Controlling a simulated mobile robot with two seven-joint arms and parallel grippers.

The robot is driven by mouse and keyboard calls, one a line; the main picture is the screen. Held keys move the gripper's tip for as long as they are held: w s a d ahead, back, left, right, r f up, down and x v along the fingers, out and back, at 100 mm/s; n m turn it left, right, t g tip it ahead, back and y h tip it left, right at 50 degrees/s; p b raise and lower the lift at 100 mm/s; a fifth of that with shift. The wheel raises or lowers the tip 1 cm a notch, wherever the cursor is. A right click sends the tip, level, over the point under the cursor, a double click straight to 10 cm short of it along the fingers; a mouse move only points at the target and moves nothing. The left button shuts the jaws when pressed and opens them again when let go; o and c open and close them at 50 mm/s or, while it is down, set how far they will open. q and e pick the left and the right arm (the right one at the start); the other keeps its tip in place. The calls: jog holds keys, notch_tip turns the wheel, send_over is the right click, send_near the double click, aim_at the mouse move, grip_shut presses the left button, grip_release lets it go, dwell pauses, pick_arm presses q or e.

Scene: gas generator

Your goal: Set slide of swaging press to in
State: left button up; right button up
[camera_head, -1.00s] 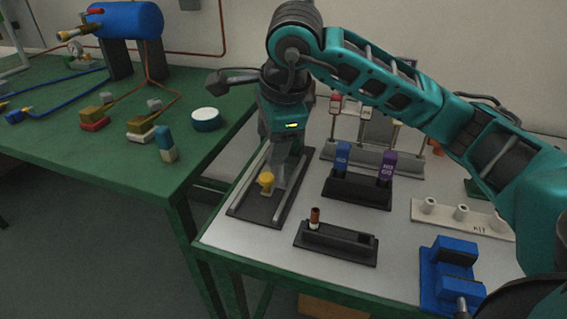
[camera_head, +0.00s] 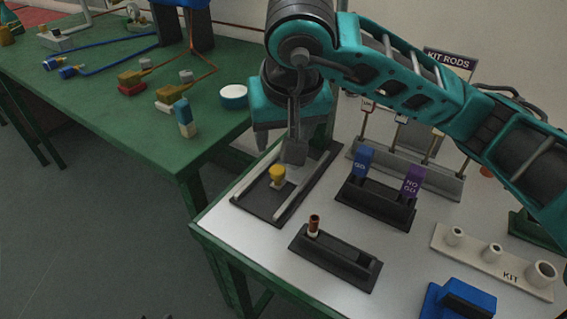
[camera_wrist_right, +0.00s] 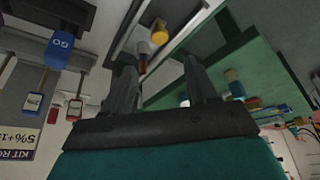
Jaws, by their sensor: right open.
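A dark base plate (camera_head: 262,207) with two pale rails lies at the left of the white-topped table. A yellow knob (camera_head: 277,173) stands on a small block between the rails; this looks like the press slide. The knob also shows in the wrist view (camera_wrist_right: 159,36), beyond my fingertips. My right gripper (camera_head: 293,152) hangs over the far part of the rails, just behind the knob. In the wrist view my right gripper (camera_wrist_right: 160,70) has its fingers spread, with nothing between them. No contact with the knob is visible. My left gripper is out of view.
A dark holder (camera_head: 336,255) with a brown-topped pin stands in front. A gauge stand (camera_head: 375,203) with blue and purple tags is to the right. A white kit block (camera_head: 492,262) and a blue fixture (camera_head: 458,303) lie further right. A green bench (camera_head: 120,130) is at left.

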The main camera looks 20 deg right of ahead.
aim_at(278, 169)
jog(key=b+x, duration=0.1)
jog(key=x, duration=1.1)
jog(key=shift+s, duration=0.1)
jog(key=shift+c, duration=0.5)
grip_shut()
